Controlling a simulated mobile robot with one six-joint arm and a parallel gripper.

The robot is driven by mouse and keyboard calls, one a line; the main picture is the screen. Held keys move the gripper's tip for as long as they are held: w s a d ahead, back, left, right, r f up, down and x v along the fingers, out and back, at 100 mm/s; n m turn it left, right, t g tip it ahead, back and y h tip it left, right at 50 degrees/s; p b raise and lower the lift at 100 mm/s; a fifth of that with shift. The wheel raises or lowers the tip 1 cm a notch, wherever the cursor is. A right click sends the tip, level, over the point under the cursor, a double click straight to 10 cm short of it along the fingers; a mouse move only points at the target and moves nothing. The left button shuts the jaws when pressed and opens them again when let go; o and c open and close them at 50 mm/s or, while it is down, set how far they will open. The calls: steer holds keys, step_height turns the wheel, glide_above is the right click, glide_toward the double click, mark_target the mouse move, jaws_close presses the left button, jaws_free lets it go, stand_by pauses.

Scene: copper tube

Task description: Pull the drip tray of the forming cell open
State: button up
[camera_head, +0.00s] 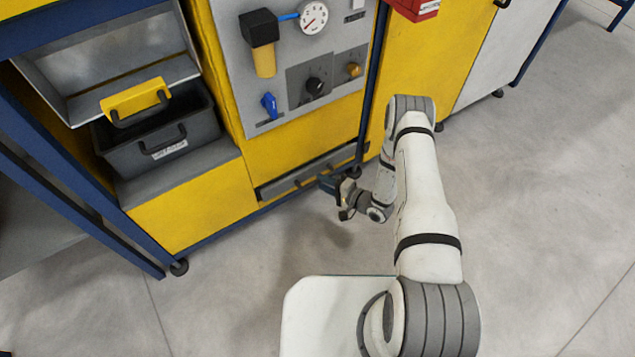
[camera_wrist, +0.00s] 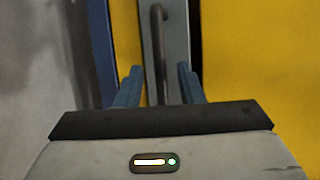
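The drip tray (camera_head: 283,185) is a long, low, grey drawer front at the bottom of the yellow forming cell (camera_head: 300,135), near the floor. It looks shut, its front about level with the panel. A dark bar handle (camera_head: 312,178) runs along it; in the wrist view the handle (camera_wrist: 160,50) stands upright in the picture. My gripper (camera_head: 338,188) is just in front of the tray, by the handle. In the wrist view its two blue fingers (camera_wrist: 158,82) are apart, on either side of the handle's line. The handle's near end is hidden behind the gripper body, and contact cannot be told.
A dark bin (camera_head: 160,130) with a yellow-handled part sits on a shelf at left. Gauge and valves (camera_head: 314,18) are on the grey panel above. A blue frame rail (camera_head: 265,212) runs below the tray. The grey floor (camera_head: 250,275) in front is clear.

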steer(key=shift+x, duration=1.4)
steer(key=shift+c, duration=0.5)
jaws_close()
